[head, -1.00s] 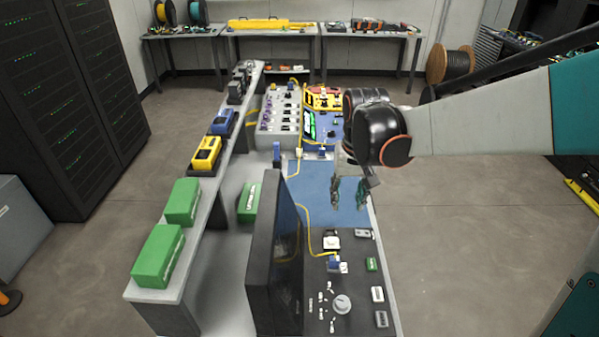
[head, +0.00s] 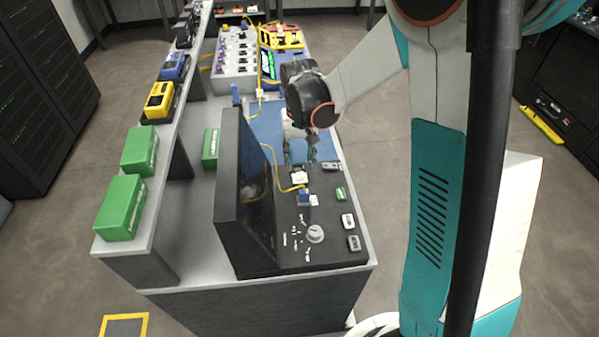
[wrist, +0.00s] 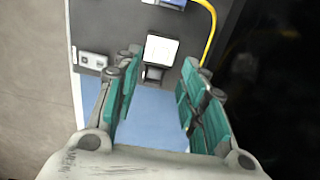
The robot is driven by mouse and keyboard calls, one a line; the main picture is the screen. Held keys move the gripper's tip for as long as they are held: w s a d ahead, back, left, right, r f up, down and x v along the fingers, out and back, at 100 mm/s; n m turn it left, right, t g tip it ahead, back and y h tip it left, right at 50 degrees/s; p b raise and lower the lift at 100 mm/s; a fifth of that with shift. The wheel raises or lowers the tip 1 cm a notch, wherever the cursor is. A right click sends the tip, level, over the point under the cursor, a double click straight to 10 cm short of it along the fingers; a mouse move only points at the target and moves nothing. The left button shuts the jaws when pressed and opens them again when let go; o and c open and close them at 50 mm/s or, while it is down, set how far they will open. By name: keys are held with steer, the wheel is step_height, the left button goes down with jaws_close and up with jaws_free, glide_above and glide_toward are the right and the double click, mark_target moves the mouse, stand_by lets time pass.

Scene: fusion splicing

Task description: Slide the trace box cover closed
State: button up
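I cannot tell for certain which part is the trace box cover. A small white square piece (head: 299,177) sits on the black console panel (head: 275,258), just ahead of my gripper (head: 300,160). The white square piece also shows in the wrist view (wrist: 162,49), with a short black part at its lower edge. My gripper (wrist: 160,68) is open, its teal pads apart on either side with nothing between them. The fingers are over the edge between the blue mat (wrist: 150,126) and the black panel. Whether a fingertip touches anything cannot be told.
A yellow cable (head: 275,160) loops beside the white piece to a blue connector (head: 305,198). A tall dark screen (head: 228,195) stands left of the panel. A grey module (wrist: 92,60) and small green block (head: 341,194) lie nearby.

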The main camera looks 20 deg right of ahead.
mark_target(300, 172)
steer(key=shift+f+b, duration=0.65)
steer(key=shift+f, duration=1.75)
jaws_close()
